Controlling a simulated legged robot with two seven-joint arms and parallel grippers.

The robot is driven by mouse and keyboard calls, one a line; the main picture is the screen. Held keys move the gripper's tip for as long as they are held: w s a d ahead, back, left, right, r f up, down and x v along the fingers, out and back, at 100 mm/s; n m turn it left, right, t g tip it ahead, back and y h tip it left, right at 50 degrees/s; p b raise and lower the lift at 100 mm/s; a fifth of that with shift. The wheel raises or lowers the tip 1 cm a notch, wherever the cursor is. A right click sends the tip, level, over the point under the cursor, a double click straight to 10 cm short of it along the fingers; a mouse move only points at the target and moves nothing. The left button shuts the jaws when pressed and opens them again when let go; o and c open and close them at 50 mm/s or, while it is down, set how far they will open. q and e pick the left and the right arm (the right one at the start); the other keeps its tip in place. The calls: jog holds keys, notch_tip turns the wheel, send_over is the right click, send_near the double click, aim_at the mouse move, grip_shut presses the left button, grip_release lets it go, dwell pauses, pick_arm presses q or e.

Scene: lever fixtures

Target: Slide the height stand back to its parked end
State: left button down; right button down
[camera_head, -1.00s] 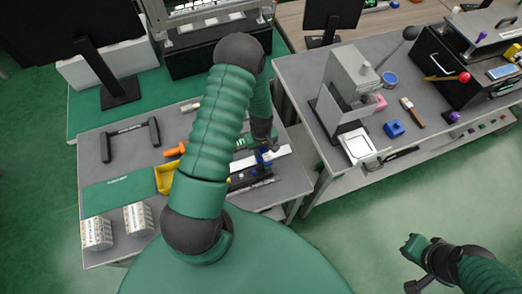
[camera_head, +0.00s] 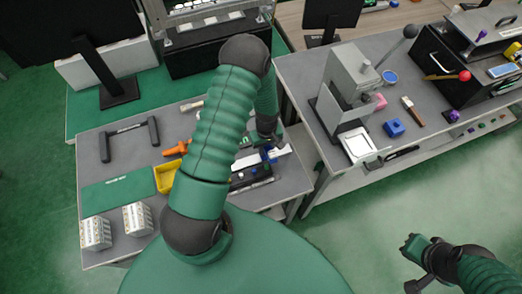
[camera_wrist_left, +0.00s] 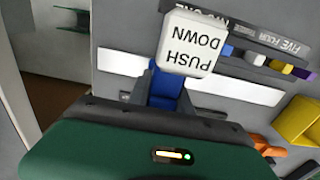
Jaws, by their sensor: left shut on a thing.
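A blue stand (camera_wrist_left: 168,90) under a white block (camera_wrist_left: 187,45) marked PUSH DOWN shows in the left wrist view, against a long white strip (camera_wrist_left: 115,67). I take this blue stand to be the height stand. My left gripper (camera_wrist_left: 165,98) is shut on it, with dark fingers at its sides. In the head view my left gripper (camera_head: 270,143) is at the strip, and a bit of blue shows below it; my arm hides part of the fixture. My right gripper (camera_head: 408,264) hangs over the floor at the lower right, away from the tables; its jaws are too small to judge.
A black labelled bar (camera_head: 250,178) lies in front of the strip. A yellow bin (camera_head: 166,177) and an orange-handled tool (camera_head: 177,149) lie left of my arm. A grey lever press (camera_head: 348,88) stands on the right table. A floor gap separates the tables.

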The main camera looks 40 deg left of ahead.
pick_arm(q)
jog(key=w+d, duration=0.1)
jog(key=w, duration=0.1)
jog(key=w+d+b, duration=0.1)
jog(key=w, duration=0.1)
jog(key=w+d+b, duration=0.1)
jog(key=w, duration=0.1)
jog(key=shift+w, duration=0.35)
jog(key=shift+d+r, duration=0.1)
jog(key=c, duration=1.4)
grip_release()
jog(key=shift+w, duration=0.1)
jog(key=shift+o, duration=1.2)
jog(key=shift+w, duration=0.1)
notch_tip(320, 180, up, 16)
jog(key=b, duration=0.1)
jog(key=shift+r, duration=0.25)
